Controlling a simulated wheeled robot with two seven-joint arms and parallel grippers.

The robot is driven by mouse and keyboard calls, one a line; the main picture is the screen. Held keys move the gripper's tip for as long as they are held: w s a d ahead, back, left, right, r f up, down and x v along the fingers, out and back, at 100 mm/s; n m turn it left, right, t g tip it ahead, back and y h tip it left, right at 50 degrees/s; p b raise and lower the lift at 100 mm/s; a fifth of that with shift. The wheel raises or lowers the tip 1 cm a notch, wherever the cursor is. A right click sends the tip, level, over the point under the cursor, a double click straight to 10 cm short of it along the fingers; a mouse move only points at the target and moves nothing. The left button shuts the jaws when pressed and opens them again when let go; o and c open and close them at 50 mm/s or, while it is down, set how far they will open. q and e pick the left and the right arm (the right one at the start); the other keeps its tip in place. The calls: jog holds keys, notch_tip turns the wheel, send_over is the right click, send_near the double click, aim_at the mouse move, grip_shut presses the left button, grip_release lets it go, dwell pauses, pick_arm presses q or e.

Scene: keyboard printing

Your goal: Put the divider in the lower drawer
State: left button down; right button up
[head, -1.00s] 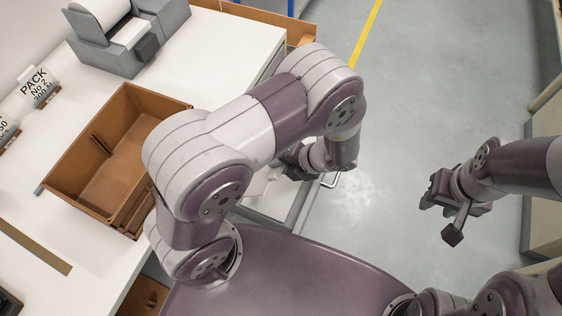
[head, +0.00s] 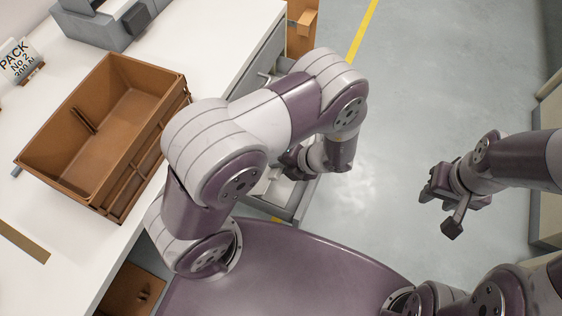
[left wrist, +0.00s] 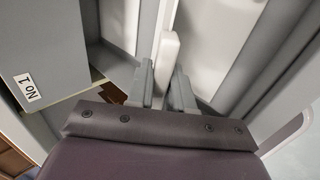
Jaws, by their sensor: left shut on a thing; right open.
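My left gripper (head: 292,160) is over the open drawer (head: 296,207) beside the white bench, partly hidden by my left arm. In the left wrist view its two fingers (left wrist: 163,88) are shut on a pale, narrow divider (left wrist: 168,50). The divider stands between pale drawer surfaces with grey edges. I cannot tell whether its lower edge touches the drawer floor. A grey front labelled "No 1" (left wrist: 30,88) is at the left of the wrist view. My right gripper (head: 432,187) is open and empty over the floor, away from the drawer.
A brown crate (head: 170,112) sits on the white bench (head: 95,245). A grey device (head: 100,28) and a "PACK No 2" roll (head: 18,62) are farther back. A brown box (head: 301,25) is beyond the drawers. The grey floor (head: 410,90) at right is clear.

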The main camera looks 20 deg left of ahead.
pick_arm(q)
jog(key=shift+f, duration=0.1)
jog(key=c, duration=0.9)
grip_release()
jog(key=p+v, duration=0.6)
jog(key=v, duration=0.3)
jog(key=shift+s, duration=0.1)
jog(key=p+v, duration=0.7)
jog(key=v, duration=0.5)
jog(key=shift+d+r+p, duration=0.25)
jog(key=shift+p, duration=0.1)
